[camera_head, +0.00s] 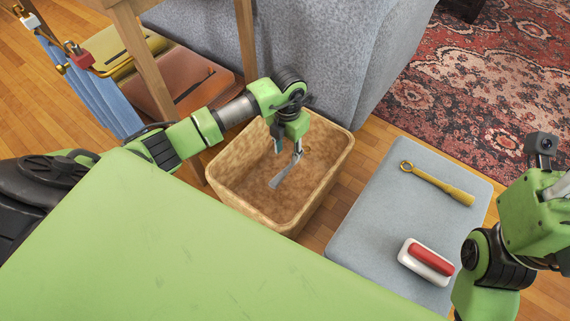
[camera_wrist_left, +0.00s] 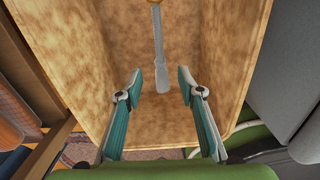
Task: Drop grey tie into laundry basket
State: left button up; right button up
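The laundry basket (camera_head: 225,197) is a tan, open-topped box on the wooden floor, and its walls (camera_wrist_left: 90,70) fill the left wrist view. My left gripper (camera_head: 288,150) is over the basket opening, pointing down. Its two fingers (camera_wrist_left: 161,85) are spread apart with a clear gap. The grey tie (camera_head: 284,174) is a narrow strip inside the basket outline, below the fingers. In the left wrist view the tie (camera_wrist_left: 159,50) lies beyond the fingertips, touching neither finger. I cannot tell whether it rests on the basket floor. My right arm is at the right edge, its fingertips not clearly shown.
A grey mat (camera_head: 375,210) right of the basket holds a yellow-handled tool (camera_head: 438,184) and a red-and-white brush-like item (camera_head: 427,262). A grey sofa (camera_head: 335,60) stands behind. A wooden rack with blue cloth (camera_head: 98,95) is at left. A patterned rug (camera_head: 480,85) lies at upper right.

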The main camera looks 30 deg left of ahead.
pick_arm(q)
notch_tip(320, 180, up, 12)
dwell(0.7)
dwell(0.4)
